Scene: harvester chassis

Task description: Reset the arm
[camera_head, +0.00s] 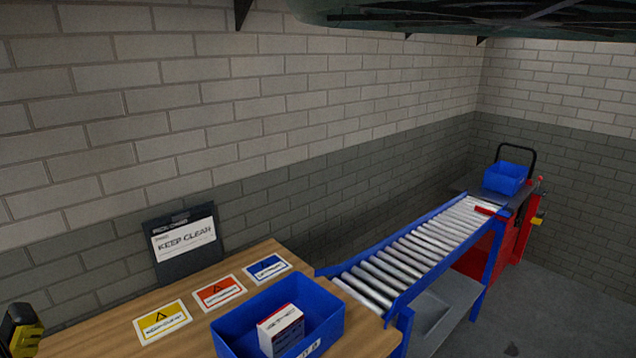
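Neither my arm nor my gripper can be made out in the head view. A blue bin (235,333) stands on the wooden table (110,322) at the bottom. A white and red box (281,331) sits inside the bin. Three cards lie flat behind the bin: a yellow one (162,321), a red one (219,291) and a blue one (266,266).
A clipboard (184,246) leans against the brick wall. A black and yellow object (22,332) is cut off at left. A dark structure (480,18) hangs overhead.

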